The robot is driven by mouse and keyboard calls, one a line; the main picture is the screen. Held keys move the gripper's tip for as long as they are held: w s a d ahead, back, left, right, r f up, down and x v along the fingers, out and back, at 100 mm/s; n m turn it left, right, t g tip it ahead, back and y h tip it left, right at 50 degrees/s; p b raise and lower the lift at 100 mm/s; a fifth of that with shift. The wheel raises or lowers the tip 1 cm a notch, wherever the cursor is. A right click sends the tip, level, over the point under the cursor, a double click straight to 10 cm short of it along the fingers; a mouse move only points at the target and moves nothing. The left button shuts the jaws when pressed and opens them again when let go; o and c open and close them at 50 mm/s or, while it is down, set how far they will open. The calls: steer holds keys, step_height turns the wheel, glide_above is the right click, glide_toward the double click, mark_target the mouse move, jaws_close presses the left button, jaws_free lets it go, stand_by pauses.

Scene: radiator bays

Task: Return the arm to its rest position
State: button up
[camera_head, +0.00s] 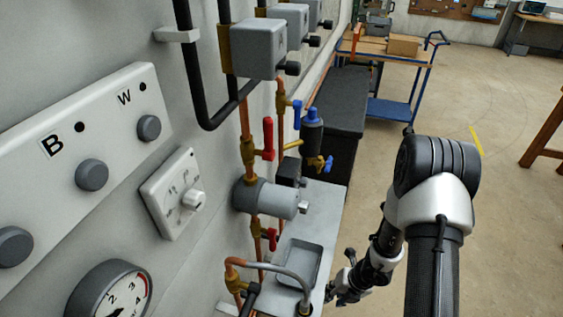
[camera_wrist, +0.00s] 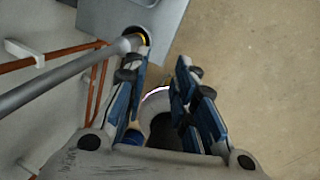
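My gripper (camera_head: 343,284) is at the end of my arm, low at the centre right in the head view, beside the right edge of the grey bench top (camera_head: 325,212). In the wrist view, my gripper (camera_wrist: 160,90) has its two blue-padded fingers apart, with nothing held between them. Part of a round light and dark object shows beyond and between the fingers; I cannot tell what it is. A grey pipe (camera_wrist: 60,83) with a brass end passes close to the left finger.
Copper pipes with red-handled valves (camera_head: 268,139), a grey cylinder (camera_head: 270,199) and a wall panel (camera_head: 85,140) with knobs stand left. A tray (camera_head: 299,264) is on the bench. A blue trolley (camera_head: 395,108) stands behind. Open floor (camera_head: 500,230) lies to the right.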

steer(key=w+a+r+n+t+y, duration=0.1)
steer(key=w+a+r+n, duration=0.15)
steer(key=r+n, duration=0.5)
steer(key=w+a+r+n, duration=0.1)
steer(key=a+r+n, duration=0.25)
steer(key=r, duration=0.65)
steer(key=w+a+r+n+t+y, duration=0.1)
steer(key=w+a+r+n, duration=0.1)
steer(key=r+n, duration=0.5)
steer(key=s+d+r+n+h, duration=0.2)
steer(key=s+d+r+n, duration=0.1)
steer(key=s+r+n, duration=0.6)
steer(key=s+d+r+n+t+h, duration=0.1)
steer(key=s+d+r+n+h, duration=0.1)
steer(key=s+r+n, duration=0.6)
steer(key=s+n+h, duration=0.1)
steer(key=s+n, duration=0.2)
steer(key=shift+d+r, duration=0.35)
steer(key=shift+d, duration=0.05)
